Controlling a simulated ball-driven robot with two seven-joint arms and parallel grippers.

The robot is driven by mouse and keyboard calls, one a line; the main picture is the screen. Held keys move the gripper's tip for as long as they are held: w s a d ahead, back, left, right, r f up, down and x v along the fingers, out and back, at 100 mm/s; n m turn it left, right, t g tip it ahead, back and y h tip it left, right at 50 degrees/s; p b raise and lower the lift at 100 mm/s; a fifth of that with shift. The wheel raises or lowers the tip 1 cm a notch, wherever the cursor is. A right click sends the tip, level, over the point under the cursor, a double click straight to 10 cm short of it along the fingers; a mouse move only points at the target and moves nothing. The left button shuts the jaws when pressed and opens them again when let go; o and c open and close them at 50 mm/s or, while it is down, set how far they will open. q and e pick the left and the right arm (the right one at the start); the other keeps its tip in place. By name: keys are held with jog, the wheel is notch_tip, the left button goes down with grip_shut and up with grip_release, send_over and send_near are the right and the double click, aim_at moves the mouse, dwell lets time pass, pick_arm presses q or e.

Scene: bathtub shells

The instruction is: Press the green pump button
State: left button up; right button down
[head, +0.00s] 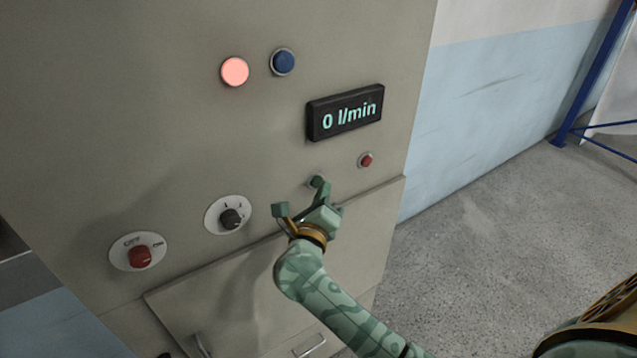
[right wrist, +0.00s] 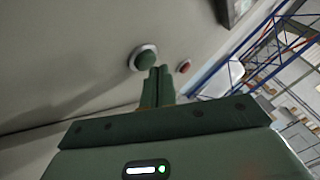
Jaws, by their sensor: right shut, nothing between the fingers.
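The green pump button (right wrist: 146,58) shows in the right wrist view as a round green cap in a pale ring on the grey panel. My right gripper (head: 319,184) is shut and empty, in front of the panel below the display. In the right wrist view its two fingers (right wrist: 159,71) are together, with their tips at the lower right edge of the button. I cannot tell whether they touch it. My left gripper is not in view.
A small red button (head: 366,160) sits right of the green one. The black display (head: 345,112) above reads "0 l/min". A lit pink lamp (head: 234,71), a blue button (head: 284,62), a black knob (head: 231,219) and a red knob (head: 139,257) are also on the panel.

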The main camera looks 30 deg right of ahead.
jog(key=shift+w, duration=0.4)
dwell(0.4)
jog(key=shift+s, duration=0.1)
jog(key=shift+s+p, duration=0.35)
jog(key=shift+s, duration=0.4)
jog(key=shift+s, duration=0.1)
jog(key=shift+s+d+p, duration=0.15)
jog(key=shift+s+p, duration=0.4)
jog(key=shift+s, duration=0.65)
jog(key=shift+s+d+p, duration=0.1)
jog(key=shift+s+p, duration=0.45)
jog(key=shift+s, duration=0.65)
